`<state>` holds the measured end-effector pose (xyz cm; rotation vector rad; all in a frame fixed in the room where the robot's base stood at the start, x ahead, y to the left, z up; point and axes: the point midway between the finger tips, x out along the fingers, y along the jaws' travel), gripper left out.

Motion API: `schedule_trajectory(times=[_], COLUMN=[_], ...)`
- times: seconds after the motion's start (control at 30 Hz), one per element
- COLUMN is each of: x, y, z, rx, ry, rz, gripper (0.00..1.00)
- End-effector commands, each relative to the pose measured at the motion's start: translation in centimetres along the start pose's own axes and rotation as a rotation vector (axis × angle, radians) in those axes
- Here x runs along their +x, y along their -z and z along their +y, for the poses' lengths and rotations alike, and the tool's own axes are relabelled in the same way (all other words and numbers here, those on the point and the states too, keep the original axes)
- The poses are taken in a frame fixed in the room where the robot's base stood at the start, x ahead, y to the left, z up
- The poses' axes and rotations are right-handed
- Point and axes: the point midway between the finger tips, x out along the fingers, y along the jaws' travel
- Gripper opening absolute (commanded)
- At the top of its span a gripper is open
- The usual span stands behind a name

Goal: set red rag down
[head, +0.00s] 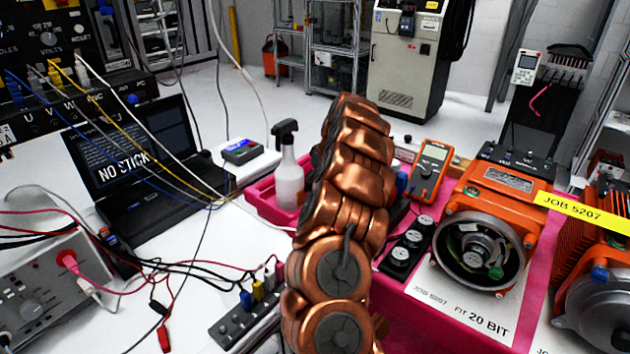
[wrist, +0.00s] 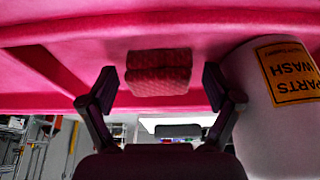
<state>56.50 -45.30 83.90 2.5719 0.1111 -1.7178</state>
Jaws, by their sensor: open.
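The red rag (wrist: 158,62) is a folded, textured dark red pad in the wrist view. It lies against the bright pink surface (wrist: 225,35), which fills the upper part of that view. My gripper (wrist: 160,82) is open, with one dark finger on each side of the rag and a visible gap between each finger and the rag. I cannot tell how far the rag is beyond the fingertips. In the head view my copper-coloured arm (head: 345,190) covers the middle, and neither the rag nor the gripper shows.
In the head view, a spray bottle (head: 289,180), an orange multimeter (head: 430,170) and an orange motor (head: 487,225) crowd the bench around my arm.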

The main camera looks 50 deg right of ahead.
Motion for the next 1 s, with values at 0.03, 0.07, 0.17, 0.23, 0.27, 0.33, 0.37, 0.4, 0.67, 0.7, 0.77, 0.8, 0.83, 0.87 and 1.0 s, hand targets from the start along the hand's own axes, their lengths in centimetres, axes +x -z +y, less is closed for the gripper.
schedule_trajectory(times=[0.03,0.07,0.17,0.23,0.27,0.33,0.37,0.4,0.67,0.7,0.77,0.8,0.83,0.87,1.0], x=[0.0,0.0,0.0,0.0,-0.1,-0.3,-0.5,-0.8,-5.2,-6.0,-7.2,-8.0,-8.6,-9.1,-10.9], y=[0.0,0.0,0.0,0.0,0.0,0.1,0.2,0.1,0.1,0.1,0.1,0.2,0.2,0.2,0.2], z=[0.0,0.0,0.0,0.0,0.0,0.0,0.0,0.1,0.1,0.0,0.0,0.0,0.1,0.1,0.1], rx=[0.000,0.000,0.000,0.000,0.000,0.000,0.000,0.000,0.000,-0.001,-0.001,-0.001,-0.001,-0.001,0.000], ry=[0.000,0.000,0.000,0.000,0.000,0.000,0.000,-0.001,-0.003,-0.001,-0.002,-0.004,-0.004,-0.004,-0.004], rz=[0.000,0.000,0.000,0.000,0.000,0.000,0.000,0.002,0.003,0.002,0.002,0.003,0.004,0.003,0.002], gripper=[0.90,0.90,0.90,0.90,0.90,0.90,0.90,0.90,0.90,0.90,0.90,0.90,0.90,0.90,0.90])
